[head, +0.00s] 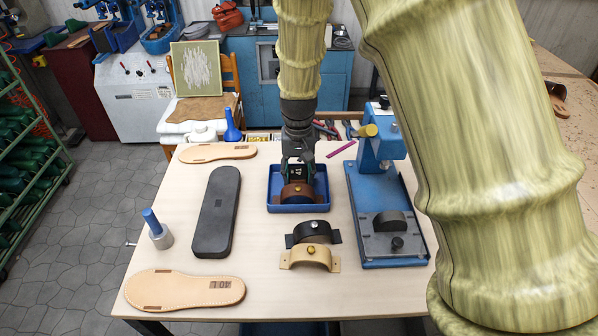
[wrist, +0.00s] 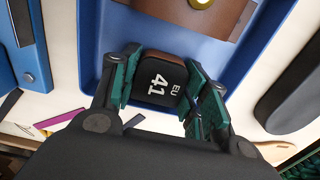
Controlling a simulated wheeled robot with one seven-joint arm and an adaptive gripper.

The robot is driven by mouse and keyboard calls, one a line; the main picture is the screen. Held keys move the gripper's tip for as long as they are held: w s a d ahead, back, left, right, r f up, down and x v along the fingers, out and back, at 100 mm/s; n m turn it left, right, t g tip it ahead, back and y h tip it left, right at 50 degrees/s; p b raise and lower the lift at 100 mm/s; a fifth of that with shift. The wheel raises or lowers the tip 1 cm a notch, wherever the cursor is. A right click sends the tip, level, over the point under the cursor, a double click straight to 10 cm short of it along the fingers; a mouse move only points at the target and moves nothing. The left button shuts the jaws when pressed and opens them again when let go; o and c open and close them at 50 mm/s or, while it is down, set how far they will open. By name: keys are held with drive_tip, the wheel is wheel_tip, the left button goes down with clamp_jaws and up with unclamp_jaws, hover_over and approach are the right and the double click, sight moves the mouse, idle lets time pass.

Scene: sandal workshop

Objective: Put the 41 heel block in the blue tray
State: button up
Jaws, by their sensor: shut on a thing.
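In the head view my gripper (head: 297,168) points down at the back part of the blue tray (head: 297,208), behind a brown strap. The block is mostly hidden there. The tray (wrist: 245,70) fills much of the wrist view behind the block. I cannot tell whether the block touches the tray floor.
The brown strap (head: 297,192) with a brass stud lies in the tray. Black (head: 310,232) and tan (head: 310,257) straps lie in front of it. A blue press (head: 385,210) stands right, a dark sole-shaped block (head: 216,212) left. Sandal soles (head: 185,290) lie further left.

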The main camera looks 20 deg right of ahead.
drive_tip(key=shift+f, duration=0.2)
drive_tip(key=o, duration=1.5)
drive_tip(key=shift+r, duration=0.1)
drive_tip(key=shift+r+p, duration=3)
drive_tip(key=shift+r, duration=0.4)
